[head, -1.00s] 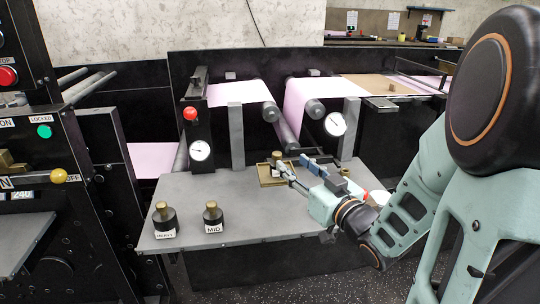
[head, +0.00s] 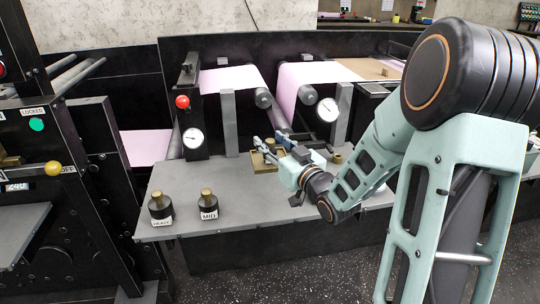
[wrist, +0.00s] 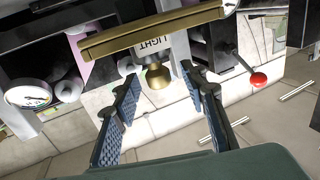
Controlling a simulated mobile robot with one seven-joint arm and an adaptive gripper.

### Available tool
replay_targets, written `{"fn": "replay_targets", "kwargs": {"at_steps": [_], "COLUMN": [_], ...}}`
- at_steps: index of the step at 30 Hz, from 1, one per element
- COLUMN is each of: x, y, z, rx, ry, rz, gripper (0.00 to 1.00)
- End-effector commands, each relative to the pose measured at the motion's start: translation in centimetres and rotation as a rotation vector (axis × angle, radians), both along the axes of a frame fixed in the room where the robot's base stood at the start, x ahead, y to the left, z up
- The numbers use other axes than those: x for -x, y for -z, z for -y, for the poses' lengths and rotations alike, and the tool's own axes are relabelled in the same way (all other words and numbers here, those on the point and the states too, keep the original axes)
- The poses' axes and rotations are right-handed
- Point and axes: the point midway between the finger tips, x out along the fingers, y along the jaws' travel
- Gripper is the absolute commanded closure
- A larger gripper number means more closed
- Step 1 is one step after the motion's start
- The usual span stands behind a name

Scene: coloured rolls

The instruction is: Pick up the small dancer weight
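The small dancer weight (wrist: 155,77), labelled LIGHT, has a brass knob and appears upside down in the wrist view. It is at the brass tray (wrist: 150,36), whose rim runs across the top of that view. In the head view the tray (head: 259,168) lies on the grey table, and the weight is largely hidden by my fingers. My gripper (wrist: 160,80) is open, with its blue-padded fingers on either side of the knob. Gaps show between the knob and both fingers. My gripper (head: 268,145) reaches the tray from the right in the head view.
Two larger black weights with brass knobs, HEAVY (head: 160,210) and MID (head: 208,206), stand at the left of the grey table (head: 235,205). A gauge post (head: 193,137) and rollers with pink web (head: 232,78) stand behind. The table's front middle is clear.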

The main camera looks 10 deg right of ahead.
Motion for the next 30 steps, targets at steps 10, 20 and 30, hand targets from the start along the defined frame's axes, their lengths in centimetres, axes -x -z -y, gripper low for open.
{"fn": "replay_targets", "kwargs": {"at_steps": [10,20,30], "x": [-0.57,-0.55,-0.56], "y": [-0.03,-0.03,-0.14], "z": [-0.19,-0.18,-0.18], "rx": [-0.001,-0.001,-0.001], "ry": [0.000,0.000,0.000], "rz": [-0.001,-0.001,0.002], "gripper": [0.65,1.00,1.00]}}
